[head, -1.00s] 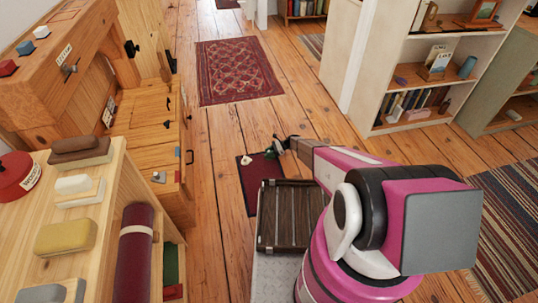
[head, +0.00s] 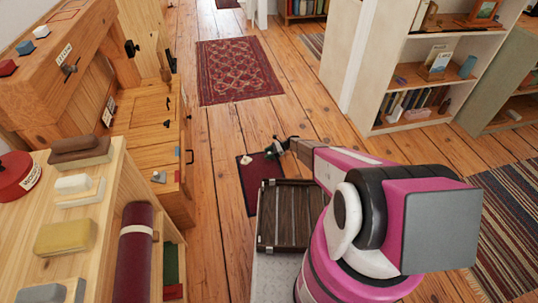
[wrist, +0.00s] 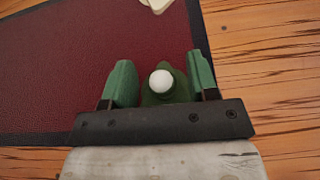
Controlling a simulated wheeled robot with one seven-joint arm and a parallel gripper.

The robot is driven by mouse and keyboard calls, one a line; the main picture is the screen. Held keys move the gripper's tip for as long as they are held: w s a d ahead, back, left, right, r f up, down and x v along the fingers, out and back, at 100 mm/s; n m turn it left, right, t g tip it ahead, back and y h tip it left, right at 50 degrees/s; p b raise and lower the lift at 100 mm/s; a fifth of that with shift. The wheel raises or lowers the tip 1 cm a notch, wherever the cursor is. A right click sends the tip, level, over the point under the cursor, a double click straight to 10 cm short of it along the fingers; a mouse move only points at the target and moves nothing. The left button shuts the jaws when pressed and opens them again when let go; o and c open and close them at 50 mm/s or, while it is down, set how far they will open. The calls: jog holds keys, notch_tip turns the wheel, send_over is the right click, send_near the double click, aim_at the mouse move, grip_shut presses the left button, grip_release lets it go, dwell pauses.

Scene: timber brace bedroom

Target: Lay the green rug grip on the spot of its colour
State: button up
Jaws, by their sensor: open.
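My gripper (wrist: 160,63) has two green-padded fingers, standing apart, in the wrist view. Between them is a green piece with a white round knob (wrist: 161,82), which looks like the green rug grip; gaps show on both sides of it. Whether it touches a finger is hard to tell. Below lies a dark red mat (wrist: 60,65), with its right edge beside the right finger. In the head view my gripper (head: 275,148) is low over the far right corner of this mat (head: 257,185). I cannot make out a green spot in either view.
A cream piece (wrist: 157,4) lies at the mat's edge, also visible in the head view (head: 246,160). A dark slatted tray (head: 290,215) is nearer me. A wooden workbench (head: 150,155) and a shelf (head: 125,175) stand left, a white bookcase (head: 355,60) right.

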jog(key=v, duration=1.1)
jog(key=shift+d+r, duration=0.15)
jog(key=shift+d, duration=0.15)
jog(key=s+d+r+n+t+h, duration=0.1)
jog(key=s+d+r+n+h, duration=0.3)
jog(key=s+r, duration=0.8)
jog(key=s+d+r+n+t+h, duration=0.1)
jog(key=s+d+r+n+h, duration=0.3)
jog(key=s+r, duration=0.8)
jog(key=s+d+r+n+t+h, duration=0.2)
jog(key=s+d+r+n+h, duration=0.3)
jog(key=s+r, duration=0.8)
notch_tip(320, 180, up, 12)
jog(key=shift+f+n, duration=0.2)
jog(key=shift+n, duration=0.7)
jog(key=shift+d, duration=0.1)
